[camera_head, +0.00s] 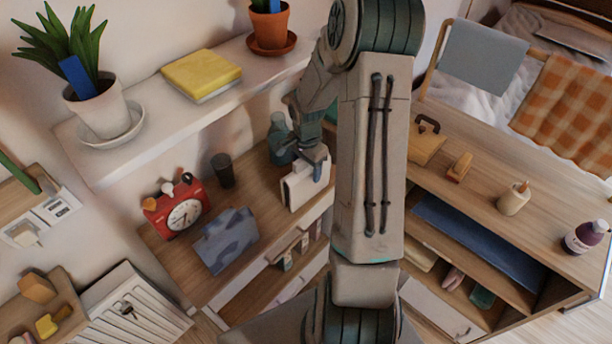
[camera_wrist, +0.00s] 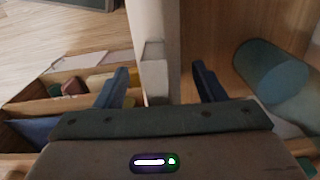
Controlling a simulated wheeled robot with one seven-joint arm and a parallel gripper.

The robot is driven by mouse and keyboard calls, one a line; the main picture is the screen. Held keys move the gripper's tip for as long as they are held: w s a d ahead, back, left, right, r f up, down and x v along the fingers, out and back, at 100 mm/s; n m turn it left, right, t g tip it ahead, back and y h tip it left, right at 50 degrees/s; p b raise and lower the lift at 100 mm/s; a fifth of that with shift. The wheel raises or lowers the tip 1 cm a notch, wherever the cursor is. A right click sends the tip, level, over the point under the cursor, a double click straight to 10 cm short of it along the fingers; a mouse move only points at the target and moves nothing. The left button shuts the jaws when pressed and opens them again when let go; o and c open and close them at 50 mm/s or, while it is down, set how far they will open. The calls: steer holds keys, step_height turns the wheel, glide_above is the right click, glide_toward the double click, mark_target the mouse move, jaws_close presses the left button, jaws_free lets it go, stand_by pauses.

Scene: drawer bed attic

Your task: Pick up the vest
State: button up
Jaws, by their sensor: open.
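No garment shows clearly as a vest. A folded blue-grey patterned cloth (camera_head: 225,240) lies on the wooden cabinet top in the head view; I cannot tell if it is the vest. A plain grey cloth (camera_head: 483,57) hangs on a rail at upper right. My gripper (camera_head: 317,160) is at the upright white box-like item (camera_head: 306,187) on the cabinet, right of the folded cloth. In the wrist view my gripper (camera_wrist: 163,88) is open, with the edge of a pale upright panel (camera_wrist: 154,65) between its fingers. I cannot tell whether they touch it.
A teal bottle (camera_head: 280,135) stands close behind my gripper. A red alarm clock (camera_head: 178,207) and dark cup (camera_head: 222,170) stand left. A shelf (camera_head: 160,125) with a yellow book (camera_head: 201,73) and potted plants runs above. An orange checked cloth (camera_head: 573,112) hangs at right.

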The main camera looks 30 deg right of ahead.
steer(key=c, duration=1.1)
